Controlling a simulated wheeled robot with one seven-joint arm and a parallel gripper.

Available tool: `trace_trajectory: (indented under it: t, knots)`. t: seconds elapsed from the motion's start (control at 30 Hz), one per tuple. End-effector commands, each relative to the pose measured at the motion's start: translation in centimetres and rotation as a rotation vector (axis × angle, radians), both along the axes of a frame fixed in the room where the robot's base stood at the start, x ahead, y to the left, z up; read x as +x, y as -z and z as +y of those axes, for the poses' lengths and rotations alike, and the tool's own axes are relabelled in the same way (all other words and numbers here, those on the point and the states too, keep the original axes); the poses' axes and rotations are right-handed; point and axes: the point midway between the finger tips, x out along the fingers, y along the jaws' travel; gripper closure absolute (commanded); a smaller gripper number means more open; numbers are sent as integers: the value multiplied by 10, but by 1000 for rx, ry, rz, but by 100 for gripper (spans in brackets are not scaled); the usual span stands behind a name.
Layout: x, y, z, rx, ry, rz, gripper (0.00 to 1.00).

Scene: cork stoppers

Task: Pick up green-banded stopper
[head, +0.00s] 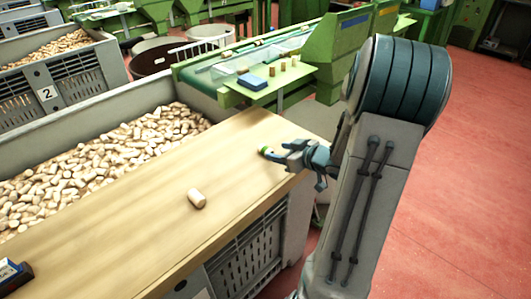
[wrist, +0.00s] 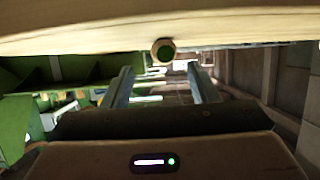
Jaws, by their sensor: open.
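The green-banded stopper (head: 265,150) lies on the wooden board near its right edge, just off the tips of my gripper (head: 280,153). My gripper (wrist: 159,67) is open and empty there, with one finger on each side of the stopper's line. The stopper appears just beyond the fingertips; the exact gap is hard to tell.
A plain cork stopper (head: 196,198) lies mid-board (head: 110,235). A bin of loose corks (head: 100,160) is behind the board. A dark box (head: 14,276) sits at the near left corner. A green machine with a small shelf (head: 272,88) stands behind.

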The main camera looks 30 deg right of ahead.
Motion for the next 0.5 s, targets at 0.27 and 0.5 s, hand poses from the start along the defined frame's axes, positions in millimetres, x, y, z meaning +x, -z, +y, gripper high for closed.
trace_trajectory:
  t: [0.27, 0.5]
  knots:
    - [31, 19, 18, 1, -4, 0, 46]
    - [41, 21, 21, 0, -1, -1, 46]
